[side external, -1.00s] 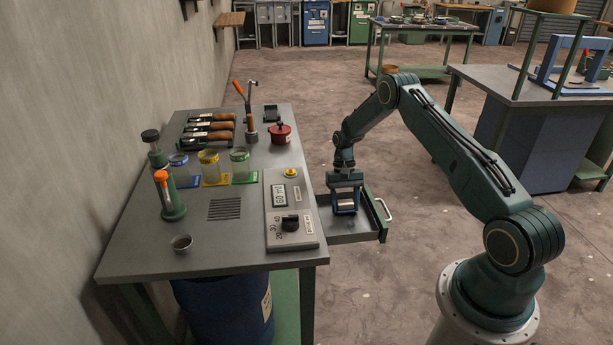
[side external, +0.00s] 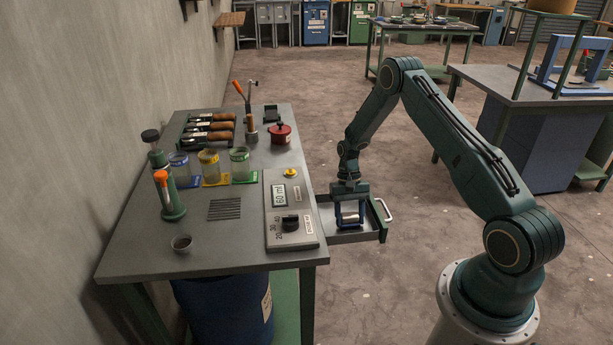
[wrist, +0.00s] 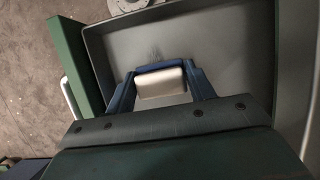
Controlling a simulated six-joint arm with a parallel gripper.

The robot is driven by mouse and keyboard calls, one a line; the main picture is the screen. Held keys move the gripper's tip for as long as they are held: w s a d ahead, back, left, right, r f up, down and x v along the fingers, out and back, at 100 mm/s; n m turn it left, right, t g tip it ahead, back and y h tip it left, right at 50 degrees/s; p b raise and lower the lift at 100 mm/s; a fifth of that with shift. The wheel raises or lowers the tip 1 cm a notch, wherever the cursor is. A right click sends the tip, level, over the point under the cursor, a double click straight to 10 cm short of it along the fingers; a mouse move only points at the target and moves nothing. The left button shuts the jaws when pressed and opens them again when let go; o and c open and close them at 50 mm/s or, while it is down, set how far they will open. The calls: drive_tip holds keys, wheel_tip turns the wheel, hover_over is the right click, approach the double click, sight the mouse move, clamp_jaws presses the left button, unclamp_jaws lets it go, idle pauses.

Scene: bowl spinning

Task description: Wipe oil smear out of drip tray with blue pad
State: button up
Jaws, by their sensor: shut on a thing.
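The drip tray (side external: 365,235) is a grey open drawer with a green front and a pale handle, pulled out from the bench's right side. It also shows in the wrist view (wrist: 240,50). My gripper (side external: 349,214) is inside the tray's outline, its blue fingers shut on the sides of a pale block with a blue edge, the blue pad (wrist: 160,67). The pad is low in the tray; I cannot tell if it touches the floor. A faint dark smear (wrist: 154,54) lies on the tray floor just beyond the pad in the wrist view.
The bench (side external: 140,245) borders the tray on the left. A control box (side external: 291,225) with a dial and display sits at its edge. The tray's raised walls surround the pad.

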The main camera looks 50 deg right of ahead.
drive_tip(key=shift+s+a, duration=1.65)
drive_tip(key=shift+s, duration=0.05)
wheel_tip(320, 180, up, 8)
drive_tip(key=shift+w, duration=0.1)
